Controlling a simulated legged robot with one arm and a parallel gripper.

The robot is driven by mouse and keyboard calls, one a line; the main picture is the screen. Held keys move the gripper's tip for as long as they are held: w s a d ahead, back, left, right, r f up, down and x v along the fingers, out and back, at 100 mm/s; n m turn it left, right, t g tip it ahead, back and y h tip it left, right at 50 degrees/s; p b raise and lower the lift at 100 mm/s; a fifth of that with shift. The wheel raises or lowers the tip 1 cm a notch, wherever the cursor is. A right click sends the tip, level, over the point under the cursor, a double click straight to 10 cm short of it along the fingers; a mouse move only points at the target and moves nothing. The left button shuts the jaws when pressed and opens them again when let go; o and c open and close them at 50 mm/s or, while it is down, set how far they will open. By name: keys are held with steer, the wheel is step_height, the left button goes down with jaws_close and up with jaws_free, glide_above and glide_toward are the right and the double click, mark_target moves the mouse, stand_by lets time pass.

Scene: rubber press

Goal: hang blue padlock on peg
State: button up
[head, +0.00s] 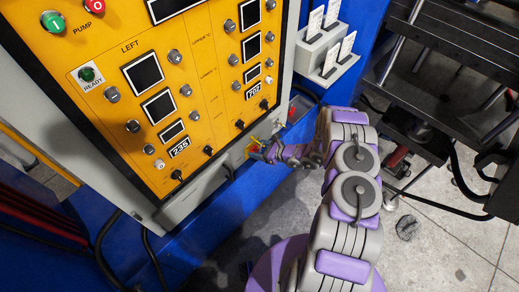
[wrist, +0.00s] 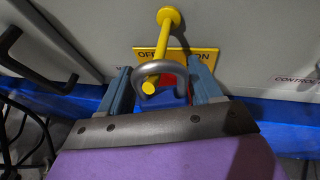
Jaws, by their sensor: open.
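The yellow peg (wrist: 160,47) sticks out of the grey panel in the wrist view, with a round base at the top and a round free end lower down. A grey padlock shackle (wrist: 166,66) arches across the peg, and the peg's free end shows inside its loop. The padlock's body is mostly hidden behind my gripper; blue and red patches show below the shackle, but I cannot tell which belong to it. My gripper (wrist: 163,88) is open, with one blue-grey finger on each side of the shackle. In the head view my gripper (head: 262,150) is small at the cabinet's lower right edge.
A yellow OFF/ON plate (wrist: 204,60) lies behind the peg. A black handle (wrist: 35,62) is at the left of the wrist view. In the head view, the yellow control panel (head: 205,85) fills the left, a card rack (head: 322,50) stands above, and dark machinery (head: 455,60) is at right.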

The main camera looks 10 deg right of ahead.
steer(key=shift+w+r, duration=0.2)
steer(key=shift+w, duration=0.05)
steer(key=shift+s+d+r, duration=0.1)
steer(key=shift+s+d, duration=0.15)
steer(key=shift+d, duration=0.25)
steer(key=p+v, duration=0.2)
steer(key=v, duration=1.4)
steer(key=shift+s+p, duration=0.3)
steer(key=shift+s, duration=0.1)
steer(key=shift+d, duration=0.1)
